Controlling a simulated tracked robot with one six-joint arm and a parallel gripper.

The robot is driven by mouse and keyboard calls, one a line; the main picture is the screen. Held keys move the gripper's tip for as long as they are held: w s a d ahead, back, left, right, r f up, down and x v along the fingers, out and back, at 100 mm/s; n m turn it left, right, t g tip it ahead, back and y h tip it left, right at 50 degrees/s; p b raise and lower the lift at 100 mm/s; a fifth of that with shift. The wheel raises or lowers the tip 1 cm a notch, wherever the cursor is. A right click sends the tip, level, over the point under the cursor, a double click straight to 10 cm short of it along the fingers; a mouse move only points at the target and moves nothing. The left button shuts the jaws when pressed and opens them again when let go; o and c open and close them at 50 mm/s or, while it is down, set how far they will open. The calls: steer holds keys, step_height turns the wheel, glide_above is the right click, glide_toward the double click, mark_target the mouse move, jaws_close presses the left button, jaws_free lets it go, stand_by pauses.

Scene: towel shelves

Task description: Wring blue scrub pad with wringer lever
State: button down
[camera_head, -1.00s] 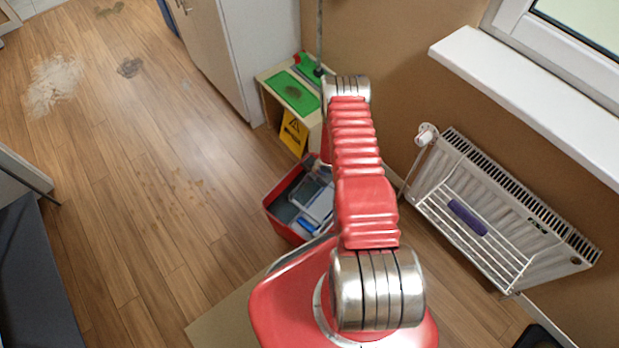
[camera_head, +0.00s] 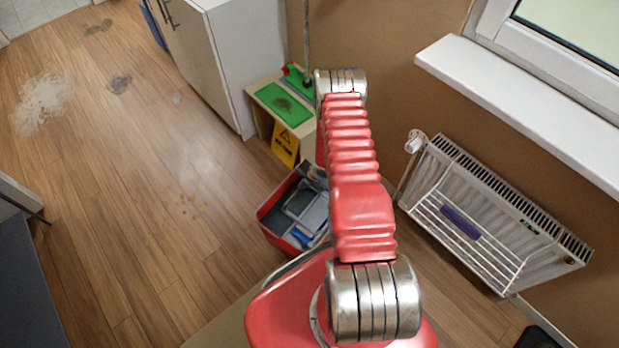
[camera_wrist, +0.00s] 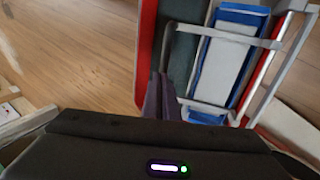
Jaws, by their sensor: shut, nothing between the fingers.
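A red bucket (camera_head: 268,240) with a grey wringer (camera_head: 288,210) stands on the floor left of my arm; the arm covers its right part. In the wrist view the bucket's red wall (camera_wrist: 147,50) runs beside my gripper (camera_wrist: 164,78). The gripper's dark fingers are shut and empty, close to the bent end of a grey bar, apparently the wringer lever (camera_wrist: 225,35). I cannot tell whether they touch it. A blue piece, perhaps the scrub pad (camera_wrist: 243,18), shows around a pale plate inside the wringer. Blue also shows in the bucket in the head view (camera_head: 301,236). My gripper is hidden there.
A low wooden stand with a green mat (camera_head: 280,101) and a yellow sign (camera_head: 285,144) is behind the bucket. A white radiator with a rack (camera_head: 470,245) holding a purple item (camera_head: 460,222) is at right.

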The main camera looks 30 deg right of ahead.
steer(key=v, duration=0.9)
steer(key=shift+w+r, duration=0.25)
steer(key=shift+w, duration=0.1)
steer(key=shift+a, duration=0.1)
